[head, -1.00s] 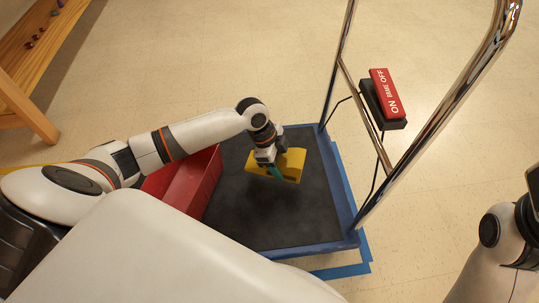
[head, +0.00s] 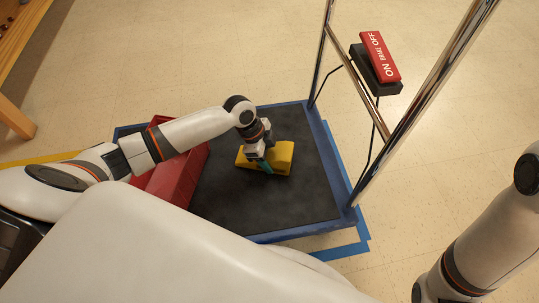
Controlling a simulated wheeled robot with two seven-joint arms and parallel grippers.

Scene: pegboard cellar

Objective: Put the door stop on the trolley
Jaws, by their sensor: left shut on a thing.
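The yellow door stop (head: 282,157) is over the dark deck of the trolley, near its middle. My left gripper (head: 264,163) is shut on the door stop from above. Whether the door stop touches the deck is hard to tell; it looks very close to it or on it. The trolley (head: 270,212) has a dark mat, a blue rim and a chrome handle at its right side. My right arm shows at the lower right, but its gripper is out of view.
A red bin (head: 178,178) stands on the left part of the trolley, partly behind my arm. Blue tape marks the floor around the trolley. A wooden bench (head: 14,60) is at the upper left.

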